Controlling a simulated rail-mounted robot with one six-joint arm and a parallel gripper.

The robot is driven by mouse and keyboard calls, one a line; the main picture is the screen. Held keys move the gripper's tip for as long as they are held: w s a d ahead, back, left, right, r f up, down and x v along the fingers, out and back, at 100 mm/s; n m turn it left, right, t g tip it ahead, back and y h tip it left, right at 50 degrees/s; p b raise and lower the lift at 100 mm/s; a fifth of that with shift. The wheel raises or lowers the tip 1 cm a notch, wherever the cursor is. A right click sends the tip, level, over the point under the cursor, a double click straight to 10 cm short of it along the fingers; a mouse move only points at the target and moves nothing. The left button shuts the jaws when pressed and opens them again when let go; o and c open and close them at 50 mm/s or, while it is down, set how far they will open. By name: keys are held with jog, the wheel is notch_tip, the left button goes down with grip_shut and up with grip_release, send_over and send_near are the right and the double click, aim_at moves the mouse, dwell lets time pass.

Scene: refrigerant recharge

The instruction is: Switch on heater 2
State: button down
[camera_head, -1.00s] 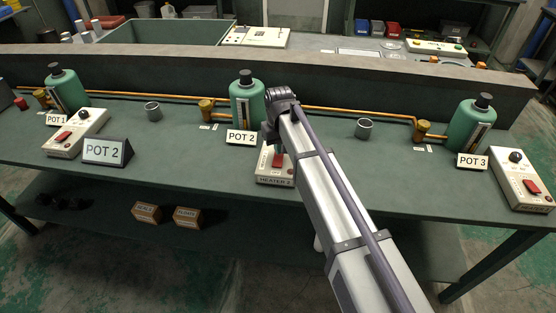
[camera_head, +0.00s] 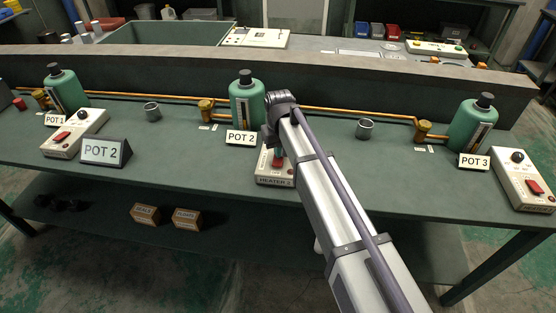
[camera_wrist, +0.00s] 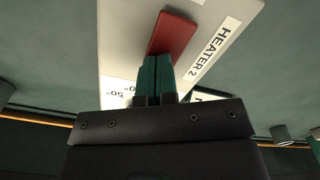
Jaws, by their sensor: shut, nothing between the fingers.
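The heater 2 box (camera_head: 266,179) is a white unit with a red rocker switch (camera_head: 279,161), in front of the green POT 2 cylinder (camera_head: 246,104). In the wrist view the box carries a HEATER 2 label (camera_wrist: 215,52), and the red switch (camera_wrist: 173,32) shows large. My gripper (camera_wrist: 157,62) is shut and empty. Its green fingertips are at the near edge of the red switch and overlap it in the picture; I cannot tell whether they touch. In the head view my arm hides the right part of the box and most of the gripper.
Similar heater boxes stand at left (camera_head: 75,134) and right (camera_head: 524,179). A dark POT 2 sign (camera_head: 106,151) stands at the bench's front left. The bench between heater 2 and the right box is largely clear.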

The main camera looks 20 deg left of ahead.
notch_tip(320, 180, up, 7)
jog(key=p, duration=0.7)
jog(key=shift+r, duration=0.15)
jog(key=s+d+m, duration=0.2)
jog(key=s+d, duration=0.3)
jog(key=d, duration=0.9)
jog(key=s+d+m, duration=0.3)
jog(key=s+d, duration=0.2)
jog(key=d, duration=0.9)
jog(key=s+d+m, duration=0.3)
jog(key=s+d, duration=0.2)
jog(key=d, duration=0.9)
jog(key=shift+s, duration=0.35)
